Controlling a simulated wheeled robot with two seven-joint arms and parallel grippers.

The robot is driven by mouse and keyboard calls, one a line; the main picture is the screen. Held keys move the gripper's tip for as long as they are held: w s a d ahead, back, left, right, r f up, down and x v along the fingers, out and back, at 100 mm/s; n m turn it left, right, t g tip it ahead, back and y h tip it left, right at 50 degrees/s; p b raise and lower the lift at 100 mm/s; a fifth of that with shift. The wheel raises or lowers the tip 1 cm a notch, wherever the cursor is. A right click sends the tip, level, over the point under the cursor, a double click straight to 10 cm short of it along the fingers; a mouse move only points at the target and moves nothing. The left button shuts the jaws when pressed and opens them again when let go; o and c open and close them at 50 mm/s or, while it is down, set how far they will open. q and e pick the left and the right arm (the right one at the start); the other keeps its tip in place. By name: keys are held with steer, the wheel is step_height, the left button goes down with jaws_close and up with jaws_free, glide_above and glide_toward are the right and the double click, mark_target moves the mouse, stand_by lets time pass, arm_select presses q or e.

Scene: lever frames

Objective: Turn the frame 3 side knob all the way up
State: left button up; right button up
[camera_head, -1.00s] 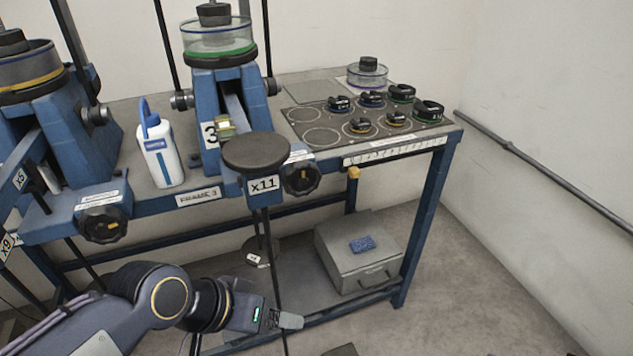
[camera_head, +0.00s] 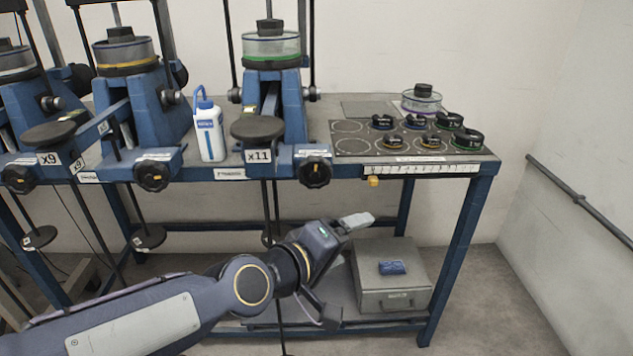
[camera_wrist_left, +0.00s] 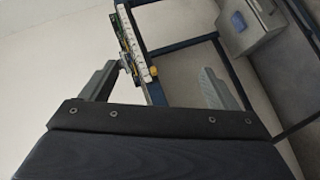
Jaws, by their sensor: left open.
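Frame 3 is the rightmost blue lever frame (camera_head: 291,115), with an x11 plate and a round black pan at its front. Its side knob (camera_head: 314,172), black and lobed, sits on the bench's front edge just right of that plate. My left gripper (camera_head: 352,224) is below and slightly right of the knob, in front of the bench and apart from it. In the left wrist view the open, empty fingers (camera_wrist_left: 160,72) stand wide apart. The knob cannot be made out there. My right gripper is not in view.
Other lever frames with similar knobs (camera_head: 153,175) stand to the left. A white bottle (camera_head: 208,135) stands between frames. Black-handled weights (camera_head: 448,122) sit on the plate at right. A yellow knob (camera_head: 373,181) sticks out under the bench edge. A grey box (camera_head: 391,280) lies below.

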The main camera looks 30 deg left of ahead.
arm_select(q)
steer(key=w+a+r+n+t+y+b, duration=0.25)
steer(key=w+n+y, duration=0.2)
steer(key=n, duration=0.45)
steer(key=n+g+y, duration=0.2)
steer(key=n+y, duration=0.7)
steer(key=n, duration=0.4)
glide_toward(316, 177)
steer(key=w+a, duration=0.1)
steer(key=a, duration=0.1)
steer(key=shift+t, duration=0.35)
steer(key=x, duration=0.8)
steer(key=shift+w+d, duration=0.1)
steer(key=shift+w, duration=0.35)
steer(key=shift+w+f, duration=0.1)
steer(key=shift+w, duration=0.05)
steer(key=shift+c, duration=0.8)
steer(key=shift+f+m, duration=0.1)
steer(key=shift+m, duration=0.2)
steer(key=c, duration=1)
